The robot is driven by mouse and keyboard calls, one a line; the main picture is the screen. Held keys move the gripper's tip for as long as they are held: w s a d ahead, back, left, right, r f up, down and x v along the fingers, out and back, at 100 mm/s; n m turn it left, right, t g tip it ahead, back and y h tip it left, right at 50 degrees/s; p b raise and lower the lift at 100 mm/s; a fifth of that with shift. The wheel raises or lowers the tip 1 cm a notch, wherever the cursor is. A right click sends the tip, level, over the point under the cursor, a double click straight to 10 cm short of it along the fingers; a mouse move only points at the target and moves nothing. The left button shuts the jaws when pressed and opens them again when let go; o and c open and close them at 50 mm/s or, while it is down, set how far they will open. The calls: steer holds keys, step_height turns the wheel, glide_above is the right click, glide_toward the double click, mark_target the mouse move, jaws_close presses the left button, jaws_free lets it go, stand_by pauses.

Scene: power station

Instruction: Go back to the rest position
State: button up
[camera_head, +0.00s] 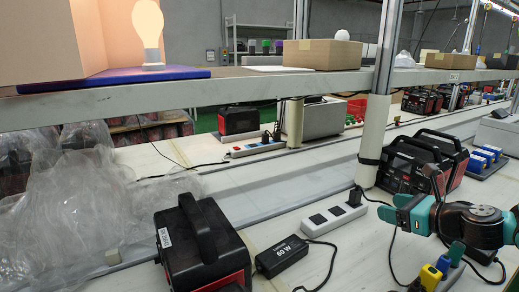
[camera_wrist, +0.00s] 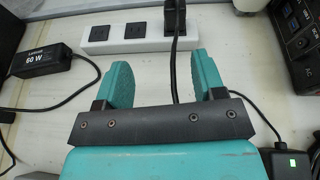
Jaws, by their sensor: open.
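My gripper (camera_head: 391,207) is at the right of the head view, teal with a dark wrist joint, held above the white bench. In the wrist view my gripper (camera_wrist: 163,76) has its two teal fingers apart with nothing between them. A white power strip (camera_wrist: 132,36) lies just beyond the fingertips, with a black plug and cable (camera_wrist: 174,40) at its right part. The strip also shows in the head view (camera_head: 335,218), left of the gripper. I cannot tell the exact height of the fingers above the bench.
A black 60 W adapter (camera_head: 282,256) and a black-and-red power station (camera_head: 203,245) are at the left. More power stations (camera_head: 416,165) stand behind the gripper. Yellow and blue plugs (camera_head: 437,272) are below it. A shelf edge (camera_head: 250,88) and white post (camera_head: 373,140) are obstacles.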

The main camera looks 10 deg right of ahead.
steer(key=s+a+r+n+g+y, duration=0.1)
steer(key=s+a+r+n+g, duration=0.3)
steer(key=a+n, duration=0.6)
steer(key=s+a+r+n+g+y, duration=0.2)
steer(key=s+a+n+g, duration=0.3)
steer(key=a+n, duration=0.5)
steer(key=s+a+r+n+g+h, duration=0.2)
steer(key=s+n+h, duration=0.1)
steer(key=s+n, duration=0.6)
steer(key=s+a+r+n+g+h, duration=0.2)
steer(key=s+n, duration=0.6)
steer(key=s, duration=0.1)
step_height(320, 180, up, 13)
steer(key=w+p, duration=0.1)
steer(key=p, duration=1.2)
steer(key=shift+r, duration=0.15)
